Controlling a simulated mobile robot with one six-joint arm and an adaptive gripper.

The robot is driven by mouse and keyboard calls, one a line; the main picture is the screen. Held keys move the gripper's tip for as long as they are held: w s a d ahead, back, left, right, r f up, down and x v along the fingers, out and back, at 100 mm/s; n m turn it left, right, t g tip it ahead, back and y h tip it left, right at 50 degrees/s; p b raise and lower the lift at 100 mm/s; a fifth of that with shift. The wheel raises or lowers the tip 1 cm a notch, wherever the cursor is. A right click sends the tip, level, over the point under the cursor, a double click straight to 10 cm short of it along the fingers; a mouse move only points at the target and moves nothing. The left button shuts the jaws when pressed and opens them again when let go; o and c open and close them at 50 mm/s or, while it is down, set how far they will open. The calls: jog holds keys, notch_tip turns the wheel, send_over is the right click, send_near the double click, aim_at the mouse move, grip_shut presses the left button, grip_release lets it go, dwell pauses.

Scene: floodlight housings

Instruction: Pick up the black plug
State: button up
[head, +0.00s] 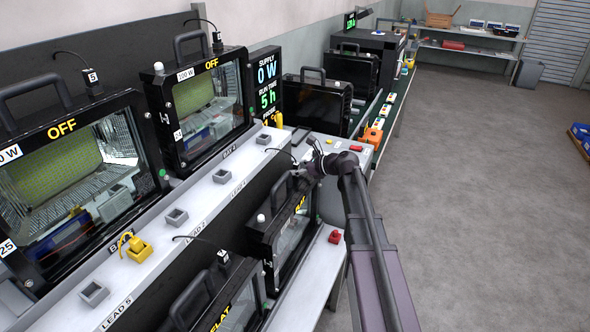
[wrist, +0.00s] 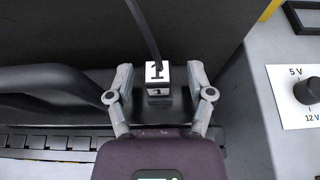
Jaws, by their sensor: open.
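A black plug (wrist: 158,92) with a white tag reading 1 stands between my open fingers in the wrist view, with its dark cable rising from it. My gripper (wrist: 159,76) has a finger on either side of it, with a visible gap on each side. In the head view my gripper (head: 304,168) is over the top of a black floodlight housing beside the bench, and the plug there is small and hard to make out. Similar black plugs tagged 5 (head: 91,77) and 4 (head: 217,46) sit on top of other housings.
A black carry handle (wrist: 45,82) lies left of the plug. A panel with a 5 V/12 V knob (wrist: 308,91) is at right.

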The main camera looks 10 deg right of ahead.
grip_shut()
jog(key=shift+r, duration=0.1)
dwell(0.5)
notch_tip(320, 180, up, 3)
jog(key=p, duration=0.2)
jog(key=shift+f+p, duration=0.2)
jog(key=shift+p, duration=0.2)
jog(key=s+d+r+p, duration=0.2)
jog(key=s, duration=1.3)
jog(key=shift+s+d, duration=0.2)
jog(key=shift+s, duration=0.2)
jog(key=shift+r, duration=0.2)
notch_tip(320, 180, up, 5)
jog(key=p, duration=0.5)
jog(key=shift+f, duration=0.1)
